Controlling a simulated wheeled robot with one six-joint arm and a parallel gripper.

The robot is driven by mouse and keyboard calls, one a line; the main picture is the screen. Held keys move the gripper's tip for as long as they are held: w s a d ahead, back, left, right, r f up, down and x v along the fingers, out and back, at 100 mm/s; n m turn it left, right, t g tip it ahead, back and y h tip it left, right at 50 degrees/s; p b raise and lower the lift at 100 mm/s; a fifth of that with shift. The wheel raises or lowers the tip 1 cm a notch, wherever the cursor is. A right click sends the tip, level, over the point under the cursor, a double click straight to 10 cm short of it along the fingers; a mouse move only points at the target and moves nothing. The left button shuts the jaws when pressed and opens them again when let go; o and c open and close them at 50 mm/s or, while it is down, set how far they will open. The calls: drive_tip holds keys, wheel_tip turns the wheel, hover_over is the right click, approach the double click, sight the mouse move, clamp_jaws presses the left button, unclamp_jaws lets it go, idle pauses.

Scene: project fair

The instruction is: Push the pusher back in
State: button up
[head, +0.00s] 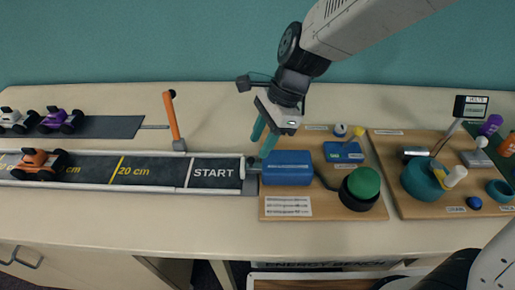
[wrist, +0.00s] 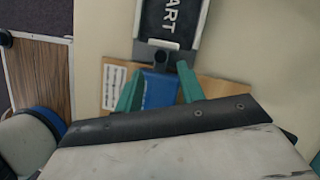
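The blue launcher box (head: 287,168) sits on a wooden board at the right end of the dark START track (head: 213,172). A small grey pusher piece (head: 252,164) shows between the box and the track. In the wrist view its round dark end (wrist: 160,57) lies between my fingertips, with the blue box (wrist: 160,90) behind it. My gripper (head: 262,152) points down over this gap, its teal fingers apart. The wrist view shows the fingers (wrist: 160,69) on either side, with no clear contact. Part of the pusher is hidden by the fingers in the head view.
An orange car (head: 37,163) stands on the track's left part. An orange post (head: 171,117) rises behind the track. A green button (head: 364,182) sits right of the box. A second board (head: 420,141) holds a teal drum and small parts. The front tabletop is clear.

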drive_tip(key=shift+v, duration=1.85)
drive_tip(key=shift+s+d+n, duration=0.1)
drive_tip(key=shift+n, duration=0.4)
drive_tip(key=s+d+n, duration=0.1)
drive_tip(key=s+n, duration=0.1)
drive_tip(key=n, duration=0.1)
drive_tip(key=shift+d+f+g+h, duration=0.35)
drive_tip(key=shift+d+g+h, duration=0.05)
drive_tip(key=s+d+r+n+t+h, duration=0.1)
drive_tip(key=s+d+r+n, duration=0.2)
drive_tip(key=d, duration=0.4)
drive_tip(key=s+d+r+n+t+h, duration=0.1)
drive_tip(key=s+d+r+n, duration=0.2)
drive_tip(key=s+d, duration=0.3)
drive_tip(key=s+d+r+n+t+h, duration=0.1)
drive_tip(key=s+d, duration=0.4)
drive_tip(key=d, duration=0.5)
drive_tip(key=shift+r+n+t, duration=0.5)
drive_tip(key=shift+r+n, duration=0.4)
drive_tip(key=shift+n, duration=0.3)
